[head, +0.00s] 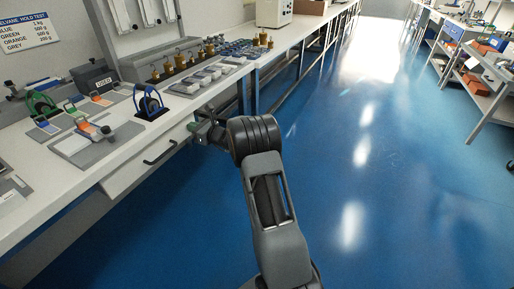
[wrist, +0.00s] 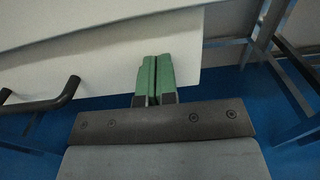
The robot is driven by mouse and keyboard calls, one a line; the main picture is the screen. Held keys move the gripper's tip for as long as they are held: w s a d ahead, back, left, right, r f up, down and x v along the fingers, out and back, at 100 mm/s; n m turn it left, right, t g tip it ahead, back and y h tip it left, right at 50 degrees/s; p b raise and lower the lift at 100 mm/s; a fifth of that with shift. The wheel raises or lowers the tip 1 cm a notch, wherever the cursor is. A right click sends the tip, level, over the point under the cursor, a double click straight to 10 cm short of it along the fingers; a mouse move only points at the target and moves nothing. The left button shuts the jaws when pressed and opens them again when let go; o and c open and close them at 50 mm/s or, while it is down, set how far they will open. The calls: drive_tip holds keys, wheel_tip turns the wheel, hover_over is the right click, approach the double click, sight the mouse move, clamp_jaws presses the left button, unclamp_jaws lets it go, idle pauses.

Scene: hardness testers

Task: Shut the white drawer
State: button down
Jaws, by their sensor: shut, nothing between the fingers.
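The white drawer (head: 126,177) is under the left bench, and its front faces the aisle. Its black bar handle (head: 160,152) is on the front. In the wrist view the white drawer front (wrist: 105,72) spans the upper middle, with the black handle (wrist: 42,101) at the left. My gripper (head: 194,127) is at the drawer's far end, right of the handle. Its green fingers (wrist: 155,60) are shut together, empty, and overlap the white front. I cannot tell whether they touch it, nor how far the drawer stands out.
The white bench top (head: 90,165) above the drawer carries colored clips, weights and a blue ring stand (head: 150,104). Bench legs (wrist: 268,30) stand right of the drawer in the wrist view. The blue floor (head: 370,170) of the aisle is clear. Another bench (head: 480,110) stands at the right.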

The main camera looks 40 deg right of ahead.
drive_tip(key=shift+w+a+r, duration=0.1)
drive_tip(key=shift+a+r, duration=0.05)
drive_tip(key=shift+r, duration=0.1)
drive_tip(key=p+v, duration=0.2)
drive_tip(key=v, duration=1.2)
drive_tip(key=s+a+r+n+g+y+p, duration=0.1)
drive_tip(key=s+a+r+n+g+p, duration=1.1)
drive_tip(key=s+a+r+n+p, duration=0.55)
drive_tip(key=s+d+r+n+h+p, duration=0.3)
drive_tip(key=s+r+n+h+p, duration=0.6)
drive_tip(key=r+n, duration=0.4)
drive_tip(key=shift+s, duration=0.8)
